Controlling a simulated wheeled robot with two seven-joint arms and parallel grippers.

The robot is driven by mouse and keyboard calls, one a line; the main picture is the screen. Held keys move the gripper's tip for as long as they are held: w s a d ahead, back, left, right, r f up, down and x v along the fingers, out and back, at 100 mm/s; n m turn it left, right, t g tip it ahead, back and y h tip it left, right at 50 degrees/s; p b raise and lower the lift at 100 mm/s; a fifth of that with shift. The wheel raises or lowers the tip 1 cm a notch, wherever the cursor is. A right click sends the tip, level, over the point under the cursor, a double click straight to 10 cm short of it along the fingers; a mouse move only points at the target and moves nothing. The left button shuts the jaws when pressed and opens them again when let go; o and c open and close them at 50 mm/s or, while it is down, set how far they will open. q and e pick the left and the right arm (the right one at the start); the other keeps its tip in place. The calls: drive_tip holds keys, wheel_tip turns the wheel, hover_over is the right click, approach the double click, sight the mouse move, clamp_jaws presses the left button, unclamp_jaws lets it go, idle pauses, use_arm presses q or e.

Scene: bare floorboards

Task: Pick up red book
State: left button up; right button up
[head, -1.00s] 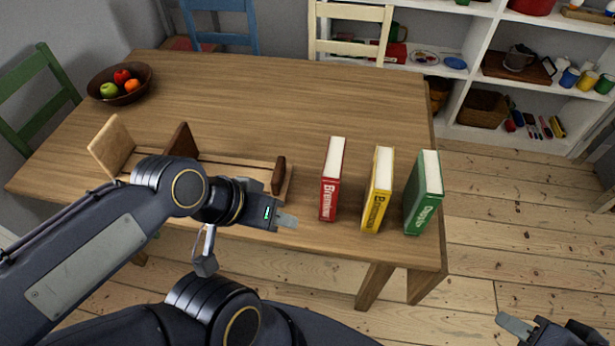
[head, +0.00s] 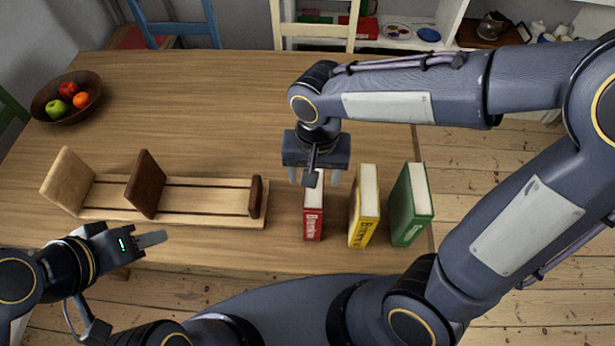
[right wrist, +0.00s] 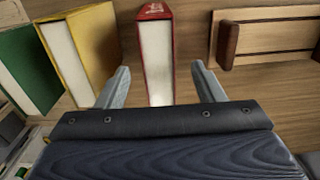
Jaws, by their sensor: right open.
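The red book (head: 313,224) stands upright on the wooden table, left of a yellow book (head: 365,210) and a green book (head: 410,207). My right gripper (head: 313,178) is above the red book, pointing down, and hides part of its top. In the right wrist view my right gripper (right wrist: 160,84) is open, and the red book (right wrist: 156,52) shows between its two fingers with a gap on each side. My left gripper (head: 152,239) is at the table's front left; it is seen edge-on, so its opening cannot be judged.
A wooden book rack (head: 170,200) with brown end pieces lies on the table, left of the red book. A fruit bowl (head: 66,98) stands at the back left. The back middle of the table (head: 210,110) is clear. Chairs and a shelf stand behind.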

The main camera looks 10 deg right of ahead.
drive_tip(key=shift+w+a+f, duration=0.25)
drive_tip(key=shift+a+f, duration=0.05)
drive_tip(key=shift+f, duration=0.35)
wheel_tip(320, 180, down, 7)
drive_tip(key=d, duration=0.1)
drive_tip(key=shift+w, duration=0.25)
drive_tip(key=shift+c, duration=0.4)
drive_tip(key=shift+r, duration=0.1)
clamp_jaws()
